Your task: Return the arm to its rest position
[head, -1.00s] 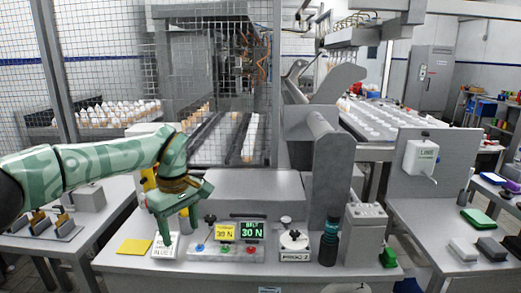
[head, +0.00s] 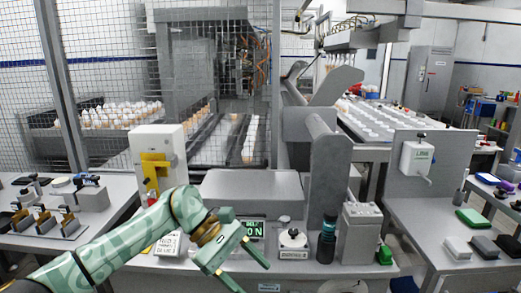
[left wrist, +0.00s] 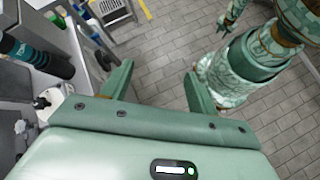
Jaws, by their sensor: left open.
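My left arm (head: 130,235) comes in from the lower left of the head view, bent at the wrist. My left gripper (head: 247,270) is open and empty, its fingers pointing down to the right in front of the control bench. It hides part of the bench front and some of the panel. In the left wrist view the two fingers of the left gripper (left wrist: 158,78) are spread, with tiled floor between them.
A yellow-fronted white unit (head: 157,160) stands behind the arm. Open floor (left wrist: 150,50) shows beneath the gripper.

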